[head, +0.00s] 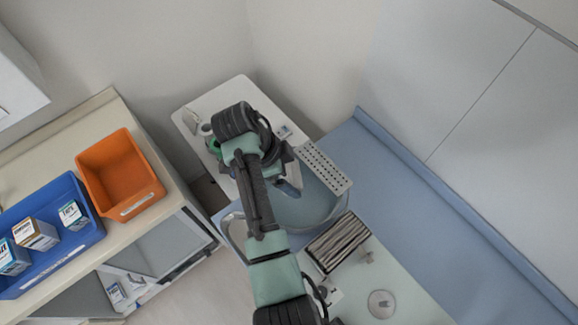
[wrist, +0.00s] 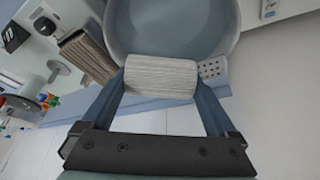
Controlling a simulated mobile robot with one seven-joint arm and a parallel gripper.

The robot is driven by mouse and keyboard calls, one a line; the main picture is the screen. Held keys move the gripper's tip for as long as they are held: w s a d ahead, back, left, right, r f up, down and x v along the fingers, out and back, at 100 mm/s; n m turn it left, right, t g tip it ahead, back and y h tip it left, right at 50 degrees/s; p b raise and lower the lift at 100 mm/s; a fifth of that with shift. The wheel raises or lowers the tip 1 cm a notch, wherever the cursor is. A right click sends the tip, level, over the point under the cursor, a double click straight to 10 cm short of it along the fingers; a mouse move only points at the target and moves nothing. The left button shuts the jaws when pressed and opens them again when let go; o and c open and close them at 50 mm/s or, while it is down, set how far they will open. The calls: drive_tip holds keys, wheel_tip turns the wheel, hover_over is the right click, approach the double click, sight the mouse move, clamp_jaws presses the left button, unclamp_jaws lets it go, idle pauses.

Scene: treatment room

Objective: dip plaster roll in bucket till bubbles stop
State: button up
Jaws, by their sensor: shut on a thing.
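In the wrist view, my gripper (wrist: 160,92) is shut on a white, ribbed plaster roll (wrist: 160,78), which lies crosswise between its two blue-grey fingers. The bucket (wrist: 170,22) is a round grey-blue vessel just beyond the roll in that view, and the roll overlaps its near edge in the picture. Whether the roll is inside the bucket or above it I cannot tell. In the head view, the bucket (head: 315,203) stands under and right of my arm, and my gripper (head: 290,188) is over its left part. The roll is hidden there. No bubbles are visible.
A perforated white strip (head: 326,168) lies at the bucket's upper right side. A ridged grey-brown block (head: 337,242) lies below the bucket on the pale worktop (head: 405,292). An orange bin (head: 118,175) and a blue tray (head: 88,242) with boxes stand on the left cabinet.

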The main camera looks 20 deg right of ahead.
drive_tip(key=shift+f+b, duration=6.6)
drive_tip(key=shift+f, duration=1.65)
drive_tip(key=shift+r, duration=0.1)
wheel_tip(320, 180, up, 17)
drive_tip(key=p, duration=1.5)
